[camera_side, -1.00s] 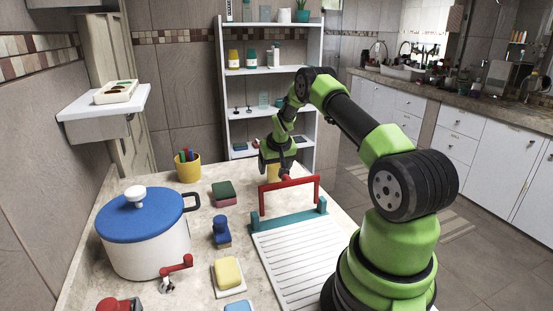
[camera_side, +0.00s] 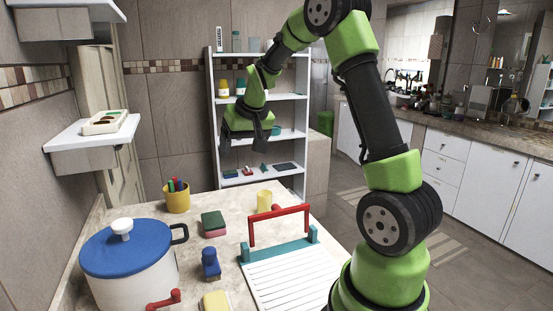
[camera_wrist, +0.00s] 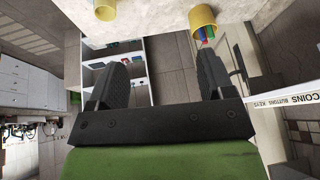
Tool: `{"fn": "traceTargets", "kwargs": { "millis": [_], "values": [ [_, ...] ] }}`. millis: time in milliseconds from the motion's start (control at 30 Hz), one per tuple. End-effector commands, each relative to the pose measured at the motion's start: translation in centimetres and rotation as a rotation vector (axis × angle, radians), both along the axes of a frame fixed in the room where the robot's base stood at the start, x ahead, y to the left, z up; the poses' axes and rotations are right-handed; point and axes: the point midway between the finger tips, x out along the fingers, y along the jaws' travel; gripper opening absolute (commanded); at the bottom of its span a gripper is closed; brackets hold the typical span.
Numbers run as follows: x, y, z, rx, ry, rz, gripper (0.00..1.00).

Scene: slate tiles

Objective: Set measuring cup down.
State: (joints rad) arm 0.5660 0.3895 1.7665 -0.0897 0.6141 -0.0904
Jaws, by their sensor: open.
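A small yellow cup (camera_side: 264,201), which I take for the measuring cup, stands upright on the counter behind the red handle. It also shows at the top of the wrist view (camera_wrist: 105,11), partly cut off. My gripper (camera_side: 244,142) is raised well above the counter, in front of the shelf unit, apart from the cup. In the wrist view its two fingers (camera_wrist: 163,66) are spread with nothing between them.
A teal and white rack with a red handle (camera_side: 279,211) stands in front of the cup. A yellow pen holder (camera_side: 177,201), a sponge (camera_side: 213,222), a blue item (camera_side: 210,262) and a blue-lidded pot (camera_side: 127,247) are to the left. A white shelf unit (camera_side: 213,110) stands behind.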

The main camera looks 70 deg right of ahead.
Motion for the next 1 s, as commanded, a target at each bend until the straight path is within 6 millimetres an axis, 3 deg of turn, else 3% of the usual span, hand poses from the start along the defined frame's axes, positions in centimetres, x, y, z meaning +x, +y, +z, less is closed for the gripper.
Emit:
{"fn": "traceTargets", "kwargs": {
  "millis": [33,200,400,500,633,700,1000],
  "values": [
    [-0.6,2.9,2.3,0.004,-0.03,0.038,0.75],
    [-4.5,11.2,6.6,0.051,-0.101,0.145,0.75],
    [-11.3,18.5,8.4,0.126,-0.17,0.275,0.75],
    [-14.3,20.6,8.1,0.161,-0.192,0.328,0.75],
    [-16.8,22.0,7.6,0.193,-0.209,0.372,0.75],
    [-17.4,22.3,7.3,0.203,-0.212,0.384,0.8],
    [-17.8,22.4,7.2,0.208,-0.213,0.389,0.8]
  ]
}}
